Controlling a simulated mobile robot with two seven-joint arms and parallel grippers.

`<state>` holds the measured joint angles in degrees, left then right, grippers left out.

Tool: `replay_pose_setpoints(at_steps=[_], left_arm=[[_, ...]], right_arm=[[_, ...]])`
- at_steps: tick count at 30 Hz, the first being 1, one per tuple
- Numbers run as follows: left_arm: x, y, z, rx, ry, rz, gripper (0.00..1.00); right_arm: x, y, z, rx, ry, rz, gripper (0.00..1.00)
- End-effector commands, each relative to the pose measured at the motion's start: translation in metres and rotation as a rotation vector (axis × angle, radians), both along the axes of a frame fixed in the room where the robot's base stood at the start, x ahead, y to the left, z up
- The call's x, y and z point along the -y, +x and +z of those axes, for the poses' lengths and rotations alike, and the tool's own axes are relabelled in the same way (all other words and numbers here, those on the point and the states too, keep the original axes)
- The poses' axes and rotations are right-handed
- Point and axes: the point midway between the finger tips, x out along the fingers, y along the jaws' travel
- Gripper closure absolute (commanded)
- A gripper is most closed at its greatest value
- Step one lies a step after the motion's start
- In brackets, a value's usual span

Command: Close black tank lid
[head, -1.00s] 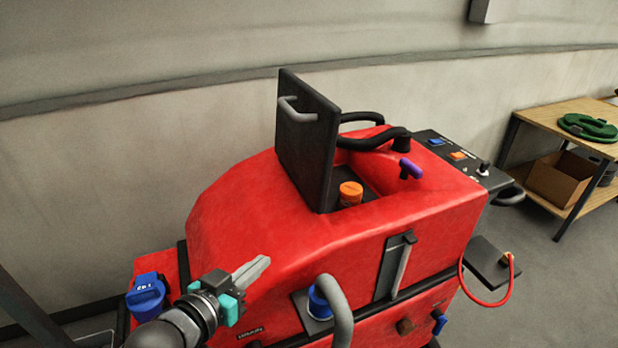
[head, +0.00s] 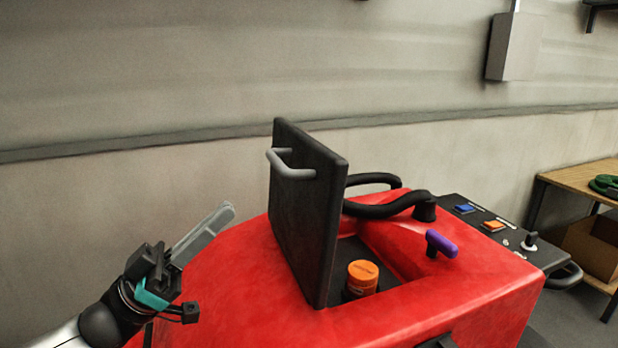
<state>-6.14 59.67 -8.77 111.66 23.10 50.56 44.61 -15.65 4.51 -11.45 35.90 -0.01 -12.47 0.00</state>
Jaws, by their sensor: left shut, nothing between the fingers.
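The black tank lid (head: 308,222) stands open, nearly upright, on top of the red scrubber body (head: 240,305). A grey handle (head: 290,172) is on its left face. The recess to the right of the lid is uncovered, with an orange cap (head: 362,278) in it. My left gripper (head: 224,214) is shut and empty, its fingers pointing up and right. In the picture it is to the left of the lid, apart from it and lower than the handle. My right gripper is not in view.
Black hoses (head: 390,207) curve behind the lid's right side. A purple knob (head: 440,244) stands on the body's right part, before a control panel (head: 495,230). A wooden table (head: 572,178) is at far right.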

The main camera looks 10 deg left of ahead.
Motion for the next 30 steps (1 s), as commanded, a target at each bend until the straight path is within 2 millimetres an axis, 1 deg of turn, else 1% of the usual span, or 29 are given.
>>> replay_pose_setpoints(at_steps=[6,10,14,21,25,30], left_arm=[[0.008,0.005,0.011,0.007,-0.004,-0.005,1.00],[0.019,0.012,0.022,0.008,-0.004,-0.005,1.00],[0.031,0.020,0.034,0.008,-0.003,-0.004,1.00],[0.054,0.036,0.056,0.007,-0.004,-0.004,1.00],[0.067,0.044,0.068,0.007,-0.004,-0.005,1.00],[0.086,0.057,0.062,0.005,-0.004,-0.004,1.00]], right_arm=[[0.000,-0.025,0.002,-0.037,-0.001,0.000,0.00],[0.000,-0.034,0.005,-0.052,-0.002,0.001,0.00],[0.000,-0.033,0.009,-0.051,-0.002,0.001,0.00],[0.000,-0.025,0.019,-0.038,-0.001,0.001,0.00],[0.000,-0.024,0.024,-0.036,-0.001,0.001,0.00],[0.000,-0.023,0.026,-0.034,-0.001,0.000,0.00]])
